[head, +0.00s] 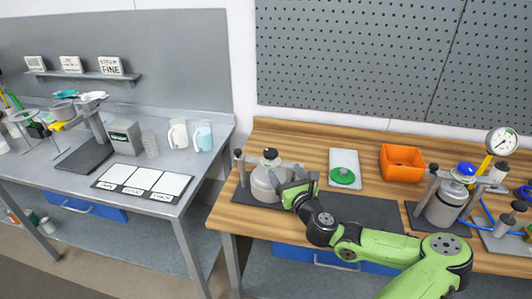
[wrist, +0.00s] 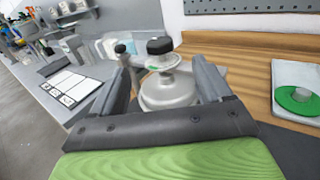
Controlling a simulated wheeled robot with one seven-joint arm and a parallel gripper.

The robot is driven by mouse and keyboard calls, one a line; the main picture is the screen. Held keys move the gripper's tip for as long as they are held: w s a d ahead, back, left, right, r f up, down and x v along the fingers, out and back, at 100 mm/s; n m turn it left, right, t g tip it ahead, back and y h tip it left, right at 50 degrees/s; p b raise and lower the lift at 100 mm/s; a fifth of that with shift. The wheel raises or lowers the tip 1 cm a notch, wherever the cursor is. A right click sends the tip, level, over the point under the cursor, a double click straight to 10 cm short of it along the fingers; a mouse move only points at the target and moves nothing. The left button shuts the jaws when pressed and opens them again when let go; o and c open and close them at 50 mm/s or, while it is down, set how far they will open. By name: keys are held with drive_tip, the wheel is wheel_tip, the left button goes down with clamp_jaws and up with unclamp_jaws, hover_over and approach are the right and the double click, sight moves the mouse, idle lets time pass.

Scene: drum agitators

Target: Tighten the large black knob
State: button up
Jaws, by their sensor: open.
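The large black knob (wrist: 159,45) sits on top of a grey metal drum lid (wrist: 170,88) in the wrist view. A thin green ring shows just below the knob. In the head view the knob (head: 270,153) tops the grey drum (head: 267,182) on the left part of the wooden bench. A smaller dark knob (wrist: 121,49) stands on a post to its left. My gripper (wrist: 160,75) is open, its two fingers apart with the drum top and knob seen between and beyond them. In the head view my gripper (head: 292,186) is at the drum's right side. Contact cannot be told.
A white board (head: 344,158) with a green disc (head: 342,176) and an orange bin (head: 402,162) lie behind my arm. A second drum (head: 445,203) with a blue knob and a gauge (head: 501,141) stand at right. A grey table (head: 125,208) is at left.

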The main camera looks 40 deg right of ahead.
sight(273, 156)
drive_tip(key=x, duration=1.2)
drive_tip(key=shift+w+a, duration=0.1)
drive_tip(key=c, duration=1)
